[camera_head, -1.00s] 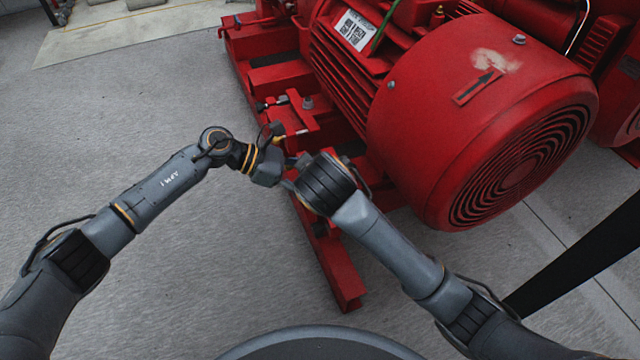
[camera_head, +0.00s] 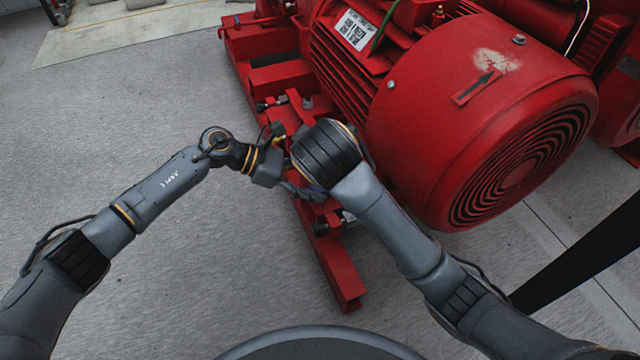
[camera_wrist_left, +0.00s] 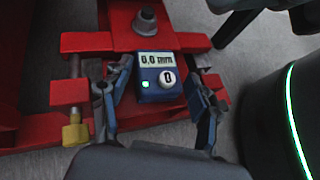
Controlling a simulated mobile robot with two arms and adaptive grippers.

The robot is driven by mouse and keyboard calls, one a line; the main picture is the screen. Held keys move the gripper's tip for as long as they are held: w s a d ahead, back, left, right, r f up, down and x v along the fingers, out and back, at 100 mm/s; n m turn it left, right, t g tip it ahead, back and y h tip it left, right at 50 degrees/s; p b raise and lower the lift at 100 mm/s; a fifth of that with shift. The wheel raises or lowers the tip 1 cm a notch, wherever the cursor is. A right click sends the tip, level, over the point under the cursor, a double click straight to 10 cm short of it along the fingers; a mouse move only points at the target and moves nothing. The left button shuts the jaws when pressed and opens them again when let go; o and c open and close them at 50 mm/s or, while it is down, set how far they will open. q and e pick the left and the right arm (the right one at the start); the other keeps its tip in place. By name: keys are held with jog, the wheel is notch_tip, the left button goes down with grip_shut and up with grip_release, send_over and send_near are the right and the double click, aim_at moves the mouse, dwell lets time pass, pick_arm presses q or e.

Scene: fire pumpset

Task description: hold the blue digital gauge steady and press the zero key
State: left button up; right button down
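The blue digital gauge (camera_wrist_left: 147,94) sits at the red steel frame in the left wrist view, its display reading 0.0. A small green light glows beside its round white zero key (camera_wrist_left: 167,77), marked 0. My left gripper (camera_wrist_left: 158,70) has one finger on each side of the gauge, spread, with what look like narrow gaps; contact is hard to judge. In the head view the gauge is hidden behind my arms. My right gripper (camera_head: 308,190) is a dark shape below its wrist, close to the left one; its fingers cannot be made out. Nothing covers the key in the left wrist view.
The large red motor (camera_head: 480,125) stands right of my right arm. The red base frame (camera_head: 335,265) runs below both wrists, with small fittings on it. A yellow fitting (camera_wrist_left: 75,134) is left of the left gripper. Open grey floor (camera_head: 130,130) lies to the left.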

pick_arm(q)
jog(key=o, duration=0.3)
